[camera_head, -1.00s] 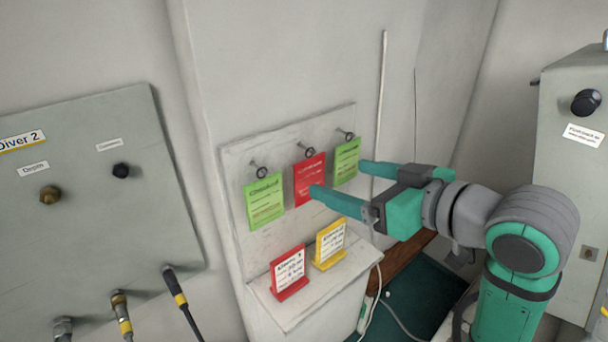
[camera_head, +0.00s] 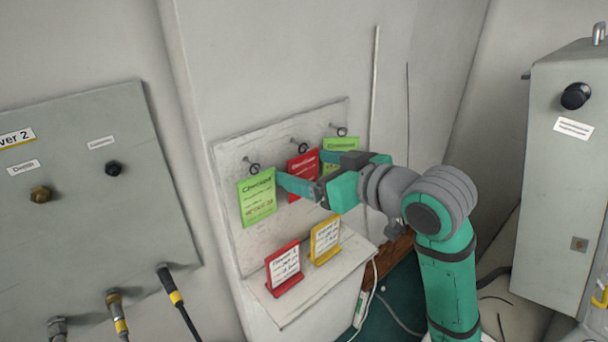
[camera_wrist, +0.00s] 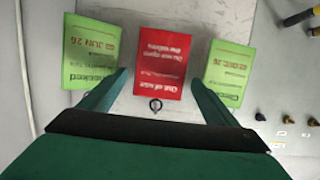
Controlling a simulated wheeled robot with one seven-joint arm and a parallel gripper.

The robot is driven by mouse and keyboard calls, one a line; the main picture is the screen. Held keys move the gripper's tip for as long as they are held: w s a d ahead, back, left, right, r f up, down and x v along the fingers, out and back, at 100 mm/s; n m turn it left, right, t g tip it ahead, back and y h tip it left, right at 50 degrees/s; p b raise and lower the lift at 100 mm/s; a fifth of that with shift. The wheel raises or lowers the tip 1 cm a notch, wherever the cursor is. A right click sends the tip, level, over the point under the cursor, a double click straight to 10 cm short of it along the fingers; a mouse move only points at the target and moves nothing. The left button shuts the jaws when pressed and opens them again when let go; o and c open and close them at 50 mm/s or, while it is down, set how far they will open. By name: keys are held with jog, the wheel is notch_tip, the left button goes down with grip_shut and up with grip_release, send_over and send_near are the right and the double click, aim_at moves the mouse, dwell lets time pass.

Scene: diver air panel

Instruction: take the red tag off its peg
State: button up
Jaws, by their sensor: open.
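The red tag (camera_head: 304,166) hangs from the middle peg (camera_head: 301,148) on the white board, with a green tag on each side. In the head view my gripper (camera_head: 300,172) covers its lower part. In the wrist view the red tag (camera_wrist: 164,50) appears upside down between my open fingers, with its ring and peg end (camera_wrist: 155,104) near the palm. One finger lies on either side of the tag. I cannot tell whether either finger touches it.
Green tags hang at left (camera_head: 257,197) and right (camera_head: 340,144), close to my fingers. A shelf (camera_head: 300,303) below holds a red card (camera_head: 284,266) and a yellow card (camera_head: 325,240). A diver panel (camera_head: 85,220) is at left; a grey cabinet (camera_head: 565,200) is at right.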

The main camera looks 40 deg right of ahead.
jog(key=c, duration=1.1)
jog(key=shift+d, duration=0.1)
jog(key=shift+s+r, duration=0.15)
jog(key=shift+r, duration=0.15)
jog(key=s, duration=0.6)
jog(key=s+d, duration=0.1)
jog(key=s, duration=1)
jog(key=shift+s+d, duration=0.15)
jog(key=shift+s, duration=0.2)
